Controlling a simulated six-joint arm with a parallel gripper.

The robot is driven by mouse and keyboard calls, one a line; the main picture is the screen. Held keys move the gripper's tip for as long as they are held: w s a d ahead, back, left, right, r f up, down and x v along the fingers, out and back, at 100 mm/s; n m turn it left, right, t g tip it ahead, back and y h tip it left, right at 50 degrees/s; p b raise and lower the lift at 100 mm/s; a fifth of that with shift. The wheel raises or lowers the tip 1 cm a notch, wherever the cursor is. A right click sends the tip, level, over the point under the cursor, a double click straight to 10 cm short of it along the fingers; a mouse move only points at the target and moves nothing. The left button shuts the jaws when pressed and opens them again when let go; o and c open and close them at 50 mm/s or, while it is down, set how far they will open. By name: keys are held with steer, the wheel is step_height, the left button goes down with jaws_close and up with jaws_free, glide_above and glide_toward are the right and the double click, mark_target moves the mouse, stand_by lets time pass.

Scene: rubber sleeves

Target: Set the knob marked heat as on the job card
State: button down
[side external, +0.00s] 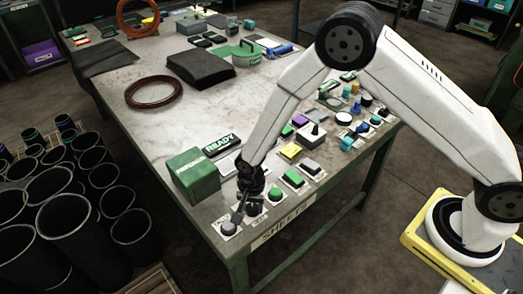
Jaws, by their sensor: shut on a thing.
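My gripper (241,212) points down at the near left corner of the table, over a row of controls. It is shut on a dark knob (253,209), which is partly hidden by the fingers. A grey round knob or button (228,228) sits just left of the fingers, on a pale label plate. The small lettering on the plates is too small to read, so I cannot tell which control is marked heat. A pale card or panel (227,166) lies behind the gripper, partly covered; I cannot tell whether it is the job card.
A green box (193,175) stands close left of my gripper. A READY sign (219,145) is behind it. Green buttons (275,194) and several other controls run right along the table edge. The table's middle (190,115) is mostly clear. Black tubes (70,200) stand on the floor at left.

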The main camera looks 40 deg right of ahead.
mark_target(252, 207)
steer(key=m, duration=0.4)
steer(key=shift+m, duration=0.3)
stand_by(0.4)
steer(key=shift+c, duration=1)
jaws_free()
steer(key=shift+r, duration=3.9)
